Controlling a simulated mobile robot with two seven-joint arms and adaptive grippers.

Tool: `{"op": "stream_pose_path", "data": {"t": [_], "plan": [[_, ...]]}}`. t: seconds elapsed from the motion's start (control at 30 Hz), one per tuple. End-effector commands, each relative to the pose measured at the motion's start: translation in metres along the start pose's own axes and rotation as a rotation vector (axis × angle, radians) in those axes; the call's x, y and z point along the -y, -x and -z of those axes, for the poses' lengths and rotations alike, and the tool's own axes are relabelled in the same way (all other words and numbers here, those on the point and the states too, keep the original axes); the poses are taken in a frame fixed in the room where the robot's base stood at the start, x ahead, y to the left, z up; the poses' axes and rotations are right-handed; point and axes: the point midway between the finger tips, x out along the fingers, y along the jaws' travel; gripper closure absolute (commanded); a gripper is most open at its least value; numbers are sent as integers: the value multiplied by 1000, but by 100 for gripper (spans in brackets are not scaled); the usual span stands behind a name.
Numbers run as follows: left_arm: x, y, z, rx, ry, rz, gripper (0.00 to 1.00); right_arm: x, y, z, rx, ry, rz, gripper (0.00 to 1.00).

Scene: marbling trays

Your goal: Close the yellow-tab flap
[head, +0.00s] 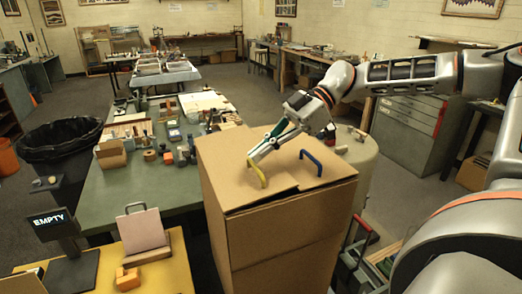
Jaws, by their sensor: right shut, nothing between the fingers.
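A tall cardboard box (285,245) stands in the middle of the head view. Its top has a flap with a yellow tab (257,174) on the left and a flap with a blue tab (311,163) on the right. The yellow-tab flap (222,160) lies nearly flat across the top. A dark gap shows under the front edges of the flaps. My right gripper (256,158) is shut and empty, its fingertips right by the yellow tab; I cannot tell whether they touch it. My left gripper is not in view.
A green table (125,195) with blocks and tools stands left of the box. A yellow-topped table (165,275) at the front left holds an "EMPTY" sign (50,222) and a pink panel (142,230). A pale round drum (355,150) stands behind the box.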

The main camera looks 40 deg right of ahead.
Motion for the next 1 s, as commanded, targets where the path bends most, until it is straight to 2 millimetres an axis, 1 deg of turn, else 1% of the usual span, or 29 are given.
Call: {"op": "stream_pose_path", "data": {"t": [0.1, 0.43, 0.53, 0.63, 0.8, 0.9, 1.0], "plan": [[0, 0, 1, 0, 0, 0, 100, 0, -1, -3, 0, 1, 0, 100], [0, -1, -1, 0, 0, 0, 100, 0, -1, -5, -5, 1, 0, 100], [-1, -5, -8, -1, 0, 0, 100, 0, -2, -12, -36, -2, 0, 100], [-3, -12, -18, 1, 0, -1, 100, 0, -4, -21, -87, -2, 0, 100], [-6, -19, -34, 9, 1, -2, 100, 0, -4, -29, -155, -1, 1, 100], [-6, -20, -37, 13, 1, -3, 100, 0, -3, -30, -172, -1, 1, 100], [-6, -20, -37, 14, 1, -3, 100, 0, -2, -29, -176, 0, 1, 100]]}}
